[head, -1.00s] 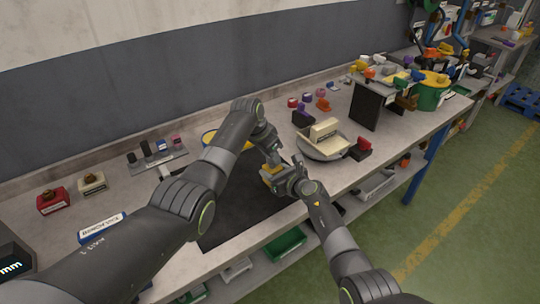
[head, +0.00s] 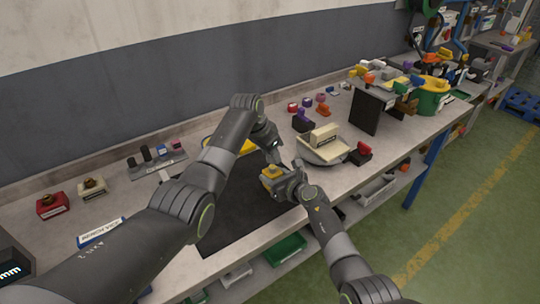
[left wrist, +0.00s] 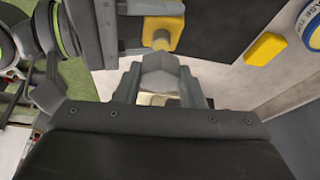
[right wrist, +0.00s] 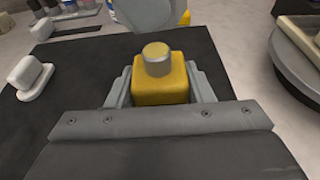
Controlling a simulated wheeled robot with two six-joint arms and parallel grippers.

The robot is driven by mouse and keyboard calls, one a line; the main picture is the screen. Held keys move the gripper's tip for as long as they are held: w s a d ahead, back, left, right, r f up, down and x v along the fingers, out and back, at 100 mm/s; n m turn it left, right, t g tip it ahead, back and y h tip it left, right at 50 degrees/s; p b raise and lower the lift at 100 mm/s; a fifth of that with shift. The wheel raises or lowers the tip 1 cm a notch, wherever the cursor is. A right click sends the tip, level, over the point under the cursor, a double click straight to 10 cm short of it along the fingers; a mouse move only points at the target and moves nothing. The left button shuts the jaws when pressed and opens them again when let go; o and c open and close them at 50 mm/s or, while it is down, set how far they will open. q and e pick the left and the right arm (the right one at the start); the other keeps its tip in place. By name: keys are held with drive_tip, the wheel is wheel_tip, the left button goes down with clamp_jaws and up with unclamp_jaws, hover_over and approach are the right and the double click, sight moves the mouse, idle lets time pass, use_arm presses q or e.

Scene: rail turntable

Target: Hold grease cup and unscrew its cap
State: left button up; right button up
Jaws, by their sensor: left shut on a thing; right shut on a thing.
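The grease cup is a yellow block (right wrist: 160,90) with a grey cylindrical neck (right wrist: 157,58) standing upright on top. My right gripper (right wrist: 160,88) is shut on its sides; the cup also shows in the head view (head: 271,173) above the dark mat. My left gripper (left wrist: 160,82) is shut on a grey six-sided cap (left wrist: 162,72). In the left wrist view the cup (left wrist: 180,27) and its neck lie just beyond the cap. The neck's top is bare in the right wrist view, so the cap is apart from it. The left fingertips are hardly visible in the head view.
A dark mat (head: 235,215) lies under the hands. A white knobbed block (right wrist: 30,75) sits on it. A yellow block (left wrist: 267,48) lies beside a round labelled tin (left wrist: 312,28). A round turntable (head: 325,155) bearing a cream block stands to the right.

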use_arm(q)
drive_tip(key=shift+r, duration=1.85)
use_arm(e)
drive_tip(key=o, duration=1.1)
